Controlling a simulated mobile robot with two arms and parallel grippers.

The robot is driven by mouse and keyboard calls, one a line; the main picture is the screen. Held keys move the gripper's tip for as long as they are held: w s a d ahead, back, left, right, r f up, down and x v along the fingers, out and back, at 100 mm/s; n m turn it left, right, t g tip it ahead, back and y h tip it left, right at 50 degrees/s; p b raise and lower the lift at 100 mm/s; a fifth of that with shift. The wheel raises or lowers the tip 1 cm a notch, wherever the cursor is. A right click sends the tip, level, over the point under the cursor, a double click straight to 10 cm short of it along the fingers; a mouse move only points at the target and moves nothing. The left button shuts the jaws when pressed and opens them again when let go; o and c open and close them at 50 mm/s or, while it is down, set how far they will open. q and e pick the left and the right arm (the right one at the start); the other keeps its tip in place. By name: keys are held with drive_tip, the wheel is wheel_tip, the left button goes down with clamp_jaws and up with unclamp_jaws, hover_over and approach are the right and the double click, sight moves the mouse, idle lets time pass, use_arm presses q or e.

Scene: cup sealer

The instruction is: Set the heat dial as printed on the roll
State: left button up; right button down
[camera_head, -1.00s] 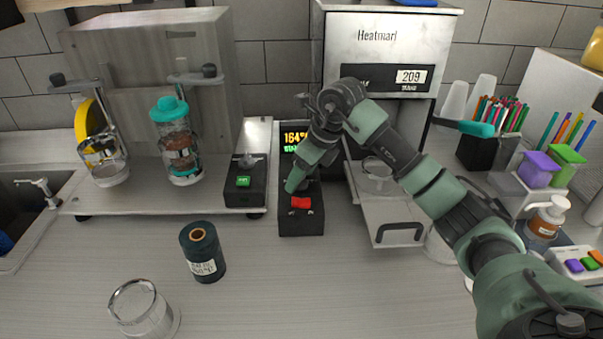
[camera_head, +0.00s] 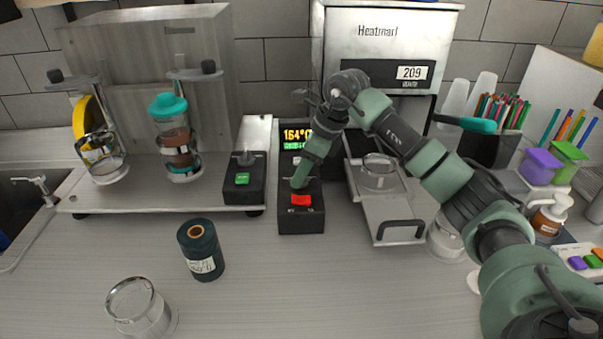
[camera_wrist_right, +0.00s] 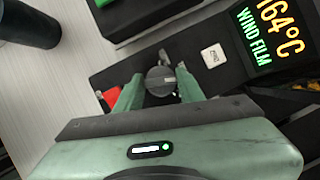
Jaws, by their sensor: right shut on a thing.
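The heat dial (camera_wrist_right: 160,79) is a round dark knob on the black control box (camera_head: 301,222). My right gripper (camera_wrist_right: 156,88) has its green fingers on both sides of the knob and is shut on it; in the head view the right gripper (camera_head: 300,181) hides the dial. The display (camera_head: 295,136) shows 164°C in yellow with green text below; in the right wrist view the display (camera_wrist_right: 268,32) reads 164°C and WIND FILM. The dark green film roll (camera_head: 201,250) stands on the counter with a white label, too small to read surely. My left gripper is not in view.
The Heatmart sealer (camera_head: 385,45) stands behind the box, its tray (camera_head: 400,222) pulled out with a clear cup. A red button (camera_head: 301,200) is on the box front. A clear cup (camera_head: 140,308) stands front left. The front counter is mostly clear.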

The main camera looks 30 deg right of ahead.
drive_tip(key=shift+w+r+n+g+y, duration=0.1)
drive_tip(key=shift+n+g+y, duration=0.35)
drive_tip(key=shift+n, duration=1.05)
drive_tip(key=c, duration=0.9)
unclamp_jaws()
drive_tip(key=b+v, duration=0.1)
drive_tip(key=v, duration=0.6)
drive_tip(key=shift+d+r+b, duration=0.2)
drive_tip(key=shift+r+b, duration=0.15)
drive_tip(key=shift+b, duration=0.05)
